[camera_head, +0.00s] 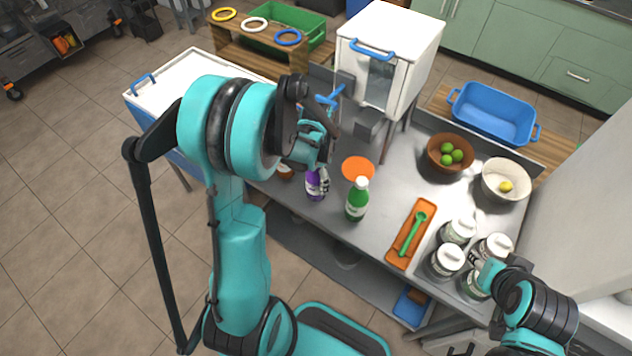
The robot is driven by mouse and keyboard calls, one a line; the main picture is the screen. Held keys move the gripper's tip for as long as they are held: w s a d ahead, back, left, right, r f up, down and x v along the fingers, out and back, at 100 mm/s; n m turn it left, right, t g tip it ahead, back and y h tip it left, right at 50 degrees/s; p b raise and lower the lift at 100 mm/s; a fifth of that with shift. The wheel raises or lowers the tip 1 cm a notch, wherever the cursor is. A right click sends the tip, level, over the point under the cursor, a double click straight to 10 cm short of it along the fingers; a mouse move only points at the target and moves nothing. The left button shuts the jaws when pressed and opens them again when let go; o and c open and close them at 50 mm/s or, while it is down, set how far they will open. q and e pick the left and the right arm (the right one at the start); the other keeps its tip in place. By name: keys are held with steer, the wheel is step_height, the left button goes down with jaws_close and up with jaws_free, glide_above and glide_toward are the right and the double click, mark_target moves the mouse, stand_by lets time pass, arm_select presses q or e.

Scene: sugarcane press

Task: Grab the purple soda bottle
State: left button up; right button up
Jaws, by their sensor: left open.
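The purple soda bottle (314,190) stands on the metal table, near its front edge. Its upper part is hidden behind my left gripper (318,162), which is open and right at the bottle's top. I cannot tell whether the fingers touch it. A green bottle with a white cap (357,201) stands just to the right of the purple one. My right gripper (488,274) is at the lower right, by the lidded jars; its fingers are too unclear to read.
An orange disc (358,169) lies behind the bottles. An orange tray (401,257) with a green spoon lies to the right. Several white-lidded jars (447,262) crowd the right end. A brown bowl of limes (434,163) and a white press (404,45) stand farther back.

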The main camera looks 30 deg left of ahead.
arm_select(q)
steer(key=shift+r, duration=0.1)
steer(key=c, duration=1.6)
steer(key=shift+c, duration=0.2)
